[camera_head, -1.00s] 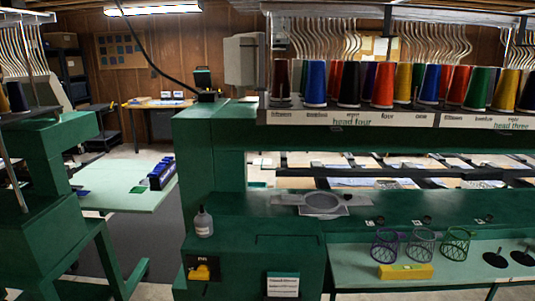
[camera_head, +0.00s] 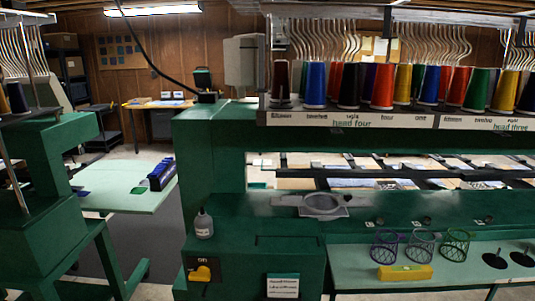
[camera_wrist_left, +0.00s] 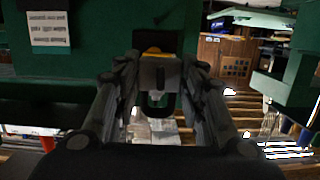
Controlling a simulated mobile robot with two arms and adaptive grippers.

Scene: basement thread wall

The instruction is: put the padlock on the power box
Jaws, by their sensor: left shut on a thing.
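The power box (camera_head: 204,258) is a black plate with a yellow part (camera_head: 200,273) low on the front of the green machine in the head view. The left wrist view, turned upside down, shows it as a dark patch (camera_wrist_left: 145,40). My left gripper (camera_wrist_left: 158,78) is shut on the padlock (camera_wrist_left: 159,71), a grey body with a dark U-shaped shackle towards the bottom of that picture. The padlock overlaps the yellow part there; I cannot tell whether they touch. My left gripper does not show in the head view. My right gripper is in neither view.
A white label (camera_head: 283,285) is on the machine right of the power box. A small bottle (camera_head: 204,224) stands on the ledge above. Wire baskets (camera_head: 420,246) and a yellow box (camera_head: 405,272) stand on the table to the right. The floor (camera_head: 160,240) left of the machine looks clear.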

